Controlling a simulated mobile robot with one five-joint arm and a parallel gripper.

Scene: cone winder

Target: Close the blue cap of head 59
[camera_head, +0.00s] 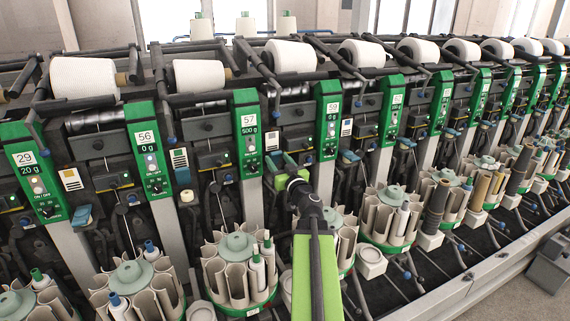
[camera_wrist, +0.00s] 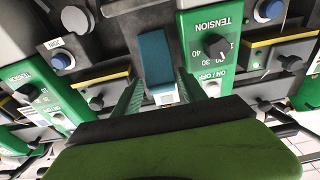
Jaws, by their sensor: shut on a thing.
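The blue cap (camera_wrist: 154,58) is a flat, dark teal-blue piece in the middle of the wrist view, with a small white label below it. My gripper (camera_wrist: 157,84) has its two green fingers on either side of the cap, shut on it. In the head view my gripper (camera_head: 284,162) reaches in just left of the green panel of head 59 (camera_head: 328,118). There the cap is hidden behind my gripper. I cannot tell the cap's exact tilt.
Green panels of heads 57 (camera_head: 248,133) and 56 (camera_head: 149,150) stand to the left. Round carousels of tubes (camera_head: 238,270) sit below, close to my arm. White yarn cones (camera_head: 292,56) line the top. A green tension panel (camera_wrist: 212,45) is close right of the cap.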

